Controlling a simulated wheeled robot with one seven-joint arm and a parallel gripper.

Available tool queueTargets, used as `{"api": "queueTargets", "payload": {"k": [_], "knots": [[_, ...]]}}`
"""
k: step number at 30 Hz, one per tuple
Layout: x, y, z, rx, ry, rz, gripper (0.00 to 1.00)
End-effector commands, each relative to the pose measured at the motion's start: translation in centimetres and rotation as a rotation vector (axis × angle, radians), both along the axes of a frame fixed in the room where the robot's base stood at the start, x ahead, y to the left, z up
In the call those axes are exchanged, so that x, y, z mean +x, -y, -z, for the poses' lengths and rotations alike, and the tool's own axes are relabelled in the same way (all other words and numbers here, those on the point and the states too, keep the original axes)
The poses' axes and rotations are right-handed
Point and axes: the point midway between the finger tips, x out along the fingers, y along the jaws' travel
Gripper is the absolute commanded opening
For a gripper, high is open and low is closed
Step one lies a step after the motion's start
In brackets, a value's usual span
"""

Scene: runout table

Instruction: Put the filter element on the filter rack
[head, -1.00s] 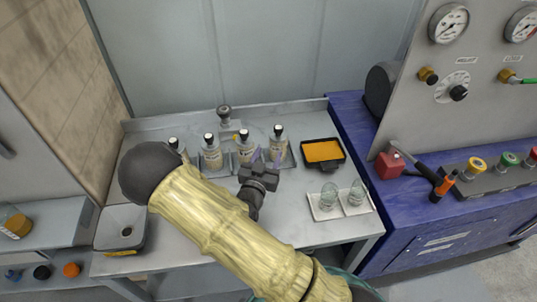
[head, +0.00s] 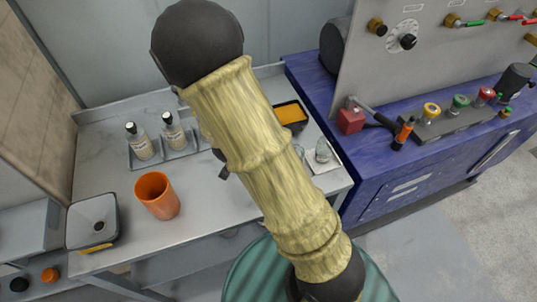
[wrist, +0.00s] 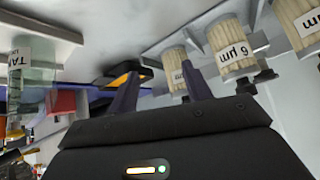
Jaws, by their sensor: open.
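Several pleated cream filter elements with white labels and dark caps show in the wrist view, one reading 6 µm (wrist: 230,48). A smaller one (wrist: 174,68) appears just beyond my right finger. In the head view, two capped filter elements (head: 140,143) (head: 173,132) stand upright in a shallow grey rack (head: 163,159); my arm hides the others. My gripper (wrist: 160,90) is open, with nothing seen between its fingers. In the head view it is mostly behind my arm. I cannot tell which element is the task's.
A black tray with orange contents (head: 290,114) and glass jars (head: 322,150) are on the right. A blue bench (head: 400,165) adjoins the table.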

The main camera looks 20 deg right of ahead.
Motion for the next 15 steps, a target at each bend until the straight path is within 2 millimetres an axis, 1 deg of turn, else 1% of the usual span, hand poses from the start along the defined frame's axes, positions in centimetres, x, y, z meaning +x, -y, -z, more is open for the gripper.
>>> {"api": "queueTargets", "payload": {"k": [1, 5, 7, 11, 12, 15], "knots": [[-0.8, 0.2, -1.0, 0.040, -0.046, -0.027, 0.49], [-3.6, 0.1, -3.1, 0.102, -0.173, -0.134, 0.49], [-5.3, 0.3, -4.4, 0.118, -0.236, -0.197, 0.49], [-9.1, 1.3, -7.0, 0.111, -0.344, -0.318, 0.49], [-10.3, 1.7, -7.7, 0.101, -0.376, -0.351, 0.49], [-13.0, 2.7, -9.0, 0.066, -0.446, -0.417, 0.49]]}}
